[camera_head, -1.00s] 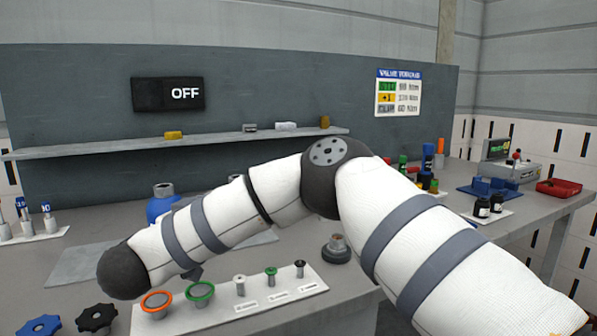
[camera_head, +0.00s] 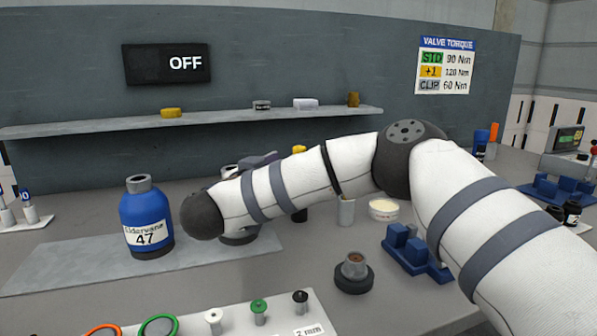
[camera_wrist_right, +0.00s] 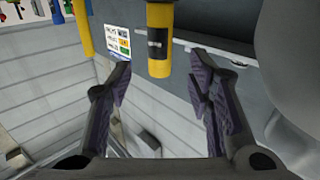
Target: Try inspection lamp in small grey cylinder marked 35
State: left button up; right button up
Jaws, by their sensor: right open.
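A black-and-yellow rod (camera_wrist_right: 158,40), possibly the inspection lamp, shows in the right wrist view. My right gripper (camera_wrist_right: 160,75) is open, its two fingers on either side of the rod's yellow end; I see no contact. In the head view my right arm hides most of that gripper. A yellow top (camera_head: 299,149) shows above the arm, perhaps the same rod. A blue cylinder marked 47 (camera_head: 146,222) stands on a grey plate at the left. Behind my arm are parts of another object (camera_head: 240,238), mostly hidden; no mark 35 is readable. My left gripper is not in view.
A small plain grey cylinder (camera_head: 346,212) and a round pale tin (camera_head: 383,209) stand behind my arm. A dark round fitting (camera_head: 354,275), a blue block fixture (camera_head: 415,252) and a white rack of plugs (camera_head: 235,325) are nearer. A shelf (camera_head: 60,130) and OFF display (camera_head: 165,64) are behind.

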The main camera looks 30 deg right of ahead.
jog(key=x, duration=0.6)
jog(key=shift+r, duration=0.1)
jog(key=shift+w+d+r, duration=0.1)
jog(key=shift+w+d, duration=0.1)
jog(key=shift+d, duration=0.1)
grip_shut()
